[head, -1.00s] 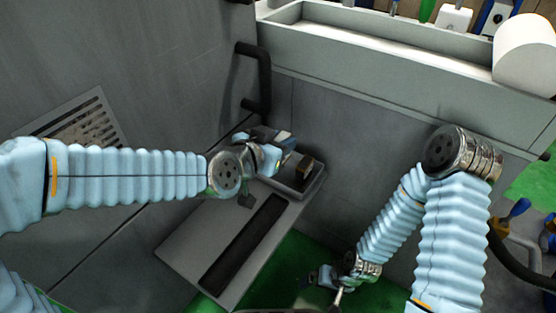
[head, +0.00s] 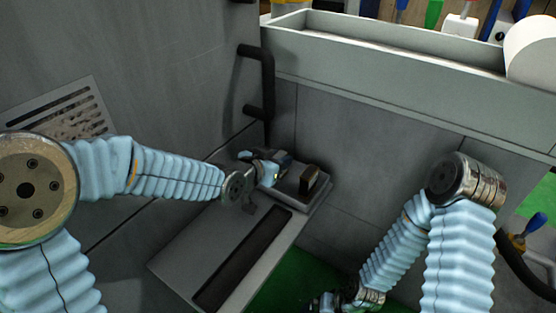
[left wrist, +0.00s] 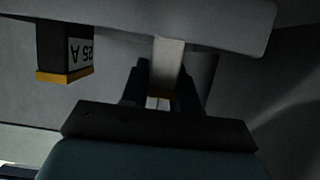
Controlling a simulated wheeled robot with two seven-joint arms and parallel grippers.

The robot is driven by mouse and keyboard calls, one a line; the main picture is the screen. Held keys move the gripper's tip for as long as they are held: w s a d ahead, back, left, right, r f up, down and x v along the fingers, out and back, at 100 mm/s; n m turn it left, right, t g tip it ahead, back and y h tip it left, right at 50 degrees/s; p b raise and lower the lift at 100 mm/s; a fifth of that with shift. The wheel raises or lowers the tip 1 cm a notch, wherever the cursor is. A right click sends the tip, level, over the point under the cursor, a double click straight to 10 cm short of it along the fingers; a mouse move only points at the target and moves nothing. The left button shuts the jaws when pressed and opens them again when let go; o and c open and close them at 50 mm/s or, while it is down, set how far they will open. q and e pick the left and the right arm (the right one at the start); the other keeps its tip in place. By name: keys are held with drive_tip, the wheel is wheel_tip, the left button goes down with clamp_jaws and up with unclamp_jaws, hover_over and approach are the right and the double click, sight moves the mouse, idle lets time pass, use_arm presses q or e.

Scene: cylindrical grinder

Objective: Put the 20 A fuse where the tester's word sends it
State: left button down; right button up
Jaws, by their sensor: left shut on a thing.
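My left gripper (head: 272,172) is at the left part of a small grey tray (head: 318,200). In the left wrist view its two dark fingers (left wrist: 160,88) are shut on a fuse (left wrist: 168,68) with a pale face and an orange end. No rating can be read on that fuse. A dark fuse (head: 309,181) stands in the tray to the right of the gripper. A dark fuse with an orange end and an upside-down "25 A" label (left wrist: 78,52) shows in the left wrist view. My right gripper (head: 328,302) is at the bottom edge, too small to read. No tester's word is legible.
The tray stands at the back end of a grey shelf with a long dark slot (head: 243,260). A black handle (head: 266,85) is on the wall behind it. A long grey trough (head: 400,62) runs along the upper right. The green floor (head: 285,280) shows below.

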use_arm(q)
drive_tip(key=shift+f, duration=0.2)
drive_tip(key=c, duration=0.8)
unclamp_jaws()
drive_tip(key=shift+c, duration=0.2)
drive_tip(key=shift+r, duration=0.15)
drive_tip(key=shift+s+a+r, duration=0.1)
drive_tip(key=shift+s+r, duration=0.05)
drive_tip(key=shift+r, duration=0.05)
drive_tip(key=p+v, duration=0.1)
drive_tip(key=v, duration=1)
drive_tip(key=shift+s, duration=0.3)
drive_tip(key=shift+a, duration=0.15)
